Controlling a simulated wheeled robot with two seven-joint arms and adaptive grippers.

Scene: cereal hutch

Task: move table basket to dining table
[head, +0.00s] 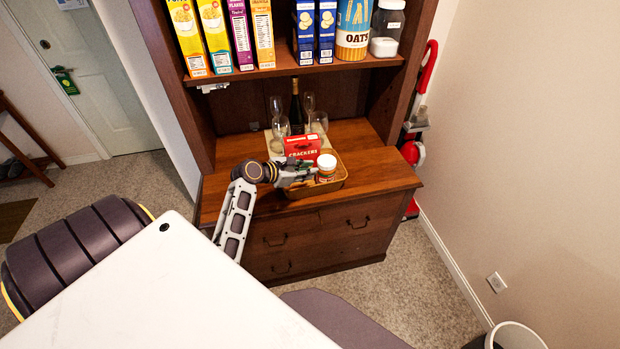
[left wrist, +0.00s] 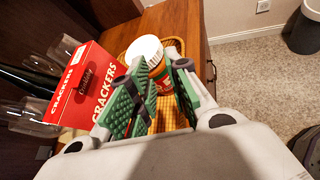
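The table basket (head: 318,190) is a tan woven tray on the hutch's wooden counter. It holds a red crackers box (head: 303,146) and a jar with a white lid (head: 327,163). My left gripper (head: 300,175) is over the basket's left part, beside the jar. In the left wrist view its green-padded fingers (left wrist: 160,97) are apart, with the basket's yellow weave (left wrist: 170,118) showing between them. The jar (left wrist: 146,52) and the crackers box (left wrist: 90,87) lie just beyond the fingers. I cannot tell whether the fingers touch the basket. My right gripper and a dining table are not in view.
Wine glasses (head: 319,122) and a dark bottle (head: 296,112) stand behind the basket. A shelf (head: 340,66) with cereal boxes hangs above. A red vacuum (head: 412,150) stands at the hutch's right. Carpet (head: 420,290) in front is clear; a bin (head: 515,335) is at lower right.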

